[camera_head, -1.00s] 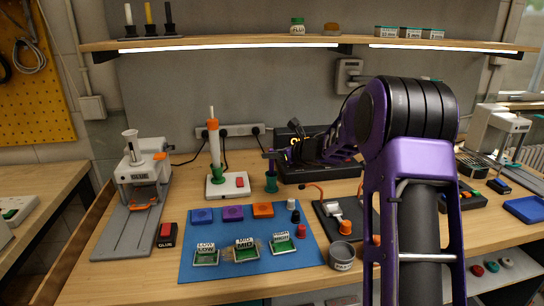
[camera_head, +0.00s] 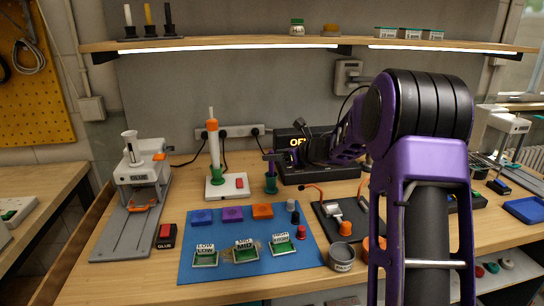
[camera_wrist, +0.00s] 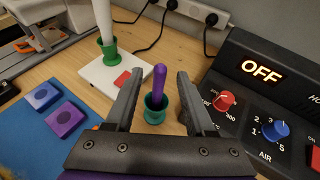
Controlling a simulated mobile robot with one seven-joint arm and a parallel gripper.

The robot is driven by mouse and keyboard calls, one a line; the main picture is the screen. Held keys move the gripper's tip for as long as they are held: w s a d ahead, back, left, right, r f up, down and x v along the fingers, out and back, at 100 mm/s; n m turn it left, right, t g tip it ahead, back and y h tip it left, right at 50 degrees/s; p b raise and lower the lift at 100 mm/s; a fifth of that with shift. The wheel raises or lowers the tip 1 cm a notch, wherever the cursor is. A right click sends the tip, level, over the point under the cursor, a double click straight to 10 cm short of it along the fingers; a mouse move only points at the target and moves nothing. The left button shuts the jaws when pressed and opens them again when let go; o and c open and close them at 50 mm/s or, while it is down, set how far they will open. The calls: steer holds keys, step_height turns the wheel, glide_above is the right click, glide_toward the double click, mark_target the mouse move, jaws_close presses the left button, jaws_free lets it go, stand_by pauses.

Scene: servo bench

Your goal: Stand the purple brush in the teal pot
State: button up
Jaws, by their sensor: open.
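The teal pot (camera_head: 271,185) stands on the bench, right of the white stand with the red button. It also shows in the wrist view (camera_wrist: 154,115). The purple brush (camera_wrist: 158,88) stands in the pot, with its handle sticking up and its lower end hidden inside. My gripper (camera_wrist: 160,75) is open, with one finger on each side of the brush handle and a visible gap to each. In the head view my gripper (camera_head: 270,156) is small, just above the pot, and the brush is hard to make out there.
The black station (camera_head: 310,172) with a lit OFF display and knobs stands close right of the pot. The white stand (camera_head: 226,188) with a tall white rod is close left. A blue mat (camera_head: 215,270) with coloured blocks and labelled trays lies in front.

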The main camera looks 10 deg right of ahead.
steer(key=v, duration=1.5)
